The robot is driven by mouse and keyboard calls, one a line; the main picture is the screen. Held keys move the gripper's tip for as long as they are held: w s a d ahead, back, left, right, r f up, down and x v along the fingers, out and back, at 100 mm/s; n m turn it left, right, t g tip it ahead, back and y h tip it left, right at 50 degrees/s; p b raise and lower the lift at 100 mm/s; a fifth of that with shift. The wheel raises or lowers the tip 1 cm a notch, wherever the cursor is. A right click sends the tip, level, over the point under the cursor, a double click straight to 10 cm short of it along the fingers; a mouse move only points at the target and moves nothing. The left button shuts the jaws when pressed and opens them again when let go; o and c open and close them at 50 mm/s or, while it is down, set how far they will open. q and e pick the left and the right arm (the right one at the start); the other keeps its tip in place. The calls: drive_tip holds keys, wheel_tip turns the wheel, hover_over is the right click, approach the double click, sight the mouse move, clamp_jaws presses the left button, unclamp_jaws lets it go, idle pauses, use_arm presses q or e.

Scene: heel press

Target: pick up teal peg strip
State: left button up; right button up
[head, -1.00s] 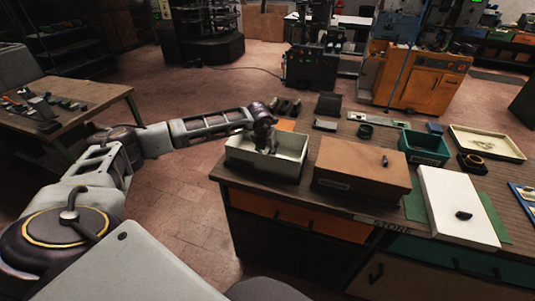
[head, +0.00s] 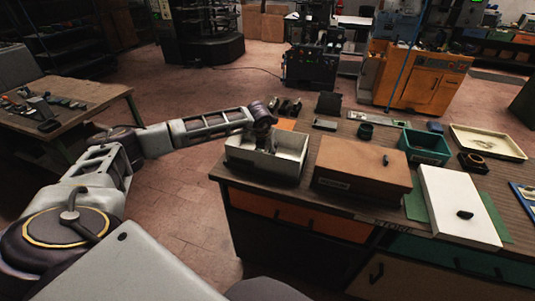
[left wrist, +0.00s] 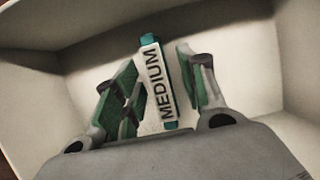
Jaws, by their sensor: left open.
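The teal peg strip (left wrist: 157,82) lies in the white bin, seen in the left wrist view. A white label reading MEDIUM covers most of it, and teal shows at both ends. My left gripper (left wrist: 157,80) is open, with one green-padded finger on each side of the strip. A gap shows between the strip and the right finger. In the head view, my left gripper (head: 262,143) reaches down into the white bin (head: 283,168) at the bench's left end. The strip cannot be made out there. My right gripper is not in view.
The bin's walls stand close around the gripper. A brown box (head: 362,172) stands just right of the bin. A white board (head: 458,205), a teal bin (head: 425,148) and a cream tray (head: 488,142) are farther right. Small dark items (head: 285,107) lie behind the bin.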

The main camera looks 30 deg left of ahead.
use_arm(q)
drive_tip(key=shift+f, duration=0.1)
idle(0.5)
clamp_jaws()
